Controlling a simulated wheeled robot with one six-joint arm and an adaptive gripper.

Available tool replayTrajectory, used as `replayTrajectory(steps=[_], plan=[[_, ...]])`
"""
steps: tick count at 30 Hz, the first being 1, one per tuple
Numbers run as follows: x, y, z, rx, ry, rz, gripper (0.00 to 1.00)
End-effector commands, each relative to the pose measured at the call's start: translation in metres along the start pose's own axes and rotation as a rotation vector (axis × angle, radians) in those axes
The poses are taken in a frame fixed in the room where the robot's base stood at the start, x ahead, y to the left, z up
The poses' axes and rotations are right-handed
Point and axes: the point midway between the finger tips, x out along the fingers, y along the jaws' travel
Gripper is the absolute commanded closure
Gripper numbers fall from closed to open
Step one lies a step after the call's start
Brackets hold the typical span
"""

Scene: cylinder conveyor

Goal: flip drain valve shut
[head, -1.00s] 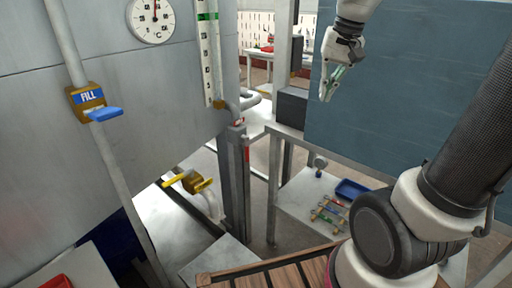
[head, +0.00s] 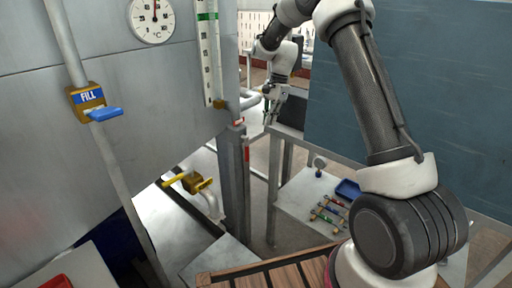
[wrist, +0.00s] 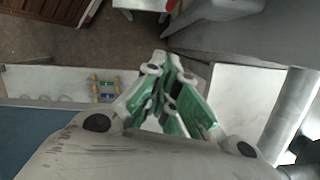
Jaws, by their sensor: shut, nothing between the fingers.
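The drain valve (head: 192,183) is a brass-coloured valve with a yellow lever, on a pipe low under the grey tank (head: 110,170) in the head view. The lever lies roughly across the pipe's downward bend. My gripper (head: 268,119) points down near the grey post's right side, above and to the right of the valve and well apart from it. In the wrist view my gripper (wrist: 163,62) has its green fingers together, with nothing between them. I cannot make out the drain valve in the wrist view.
A fill valve (head: 93,103) with a blue lever sits on a vertical pipe at the left. A grey post (head: 233,185) stands between my gripper and the drain valve. A low shelf (head: 300,190) holds coloured rods and a blue tray (head: 348,189). A blue-grey panel (head: 440,90) fills the right.

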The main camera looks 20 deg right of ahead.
Motion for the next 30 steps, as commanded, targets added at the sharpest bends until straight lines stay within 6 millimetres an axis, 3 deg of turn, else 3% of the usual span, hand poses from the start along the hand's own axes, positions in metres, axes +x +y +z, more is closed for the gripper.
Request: replayTrajectory(steps=[8,21,24,30], plan=[[0.015,0.0,0.0,-0.002,0.0,0.002,1.0],[0.104,0.001,0.0,-0.002,0.0,0.003,1.0],[0.104,0.0,0.019,-0.006,0.001,0.0,1.0],[0.109,0.001,0.036,-0.003,0.001,0.001,1.0]])
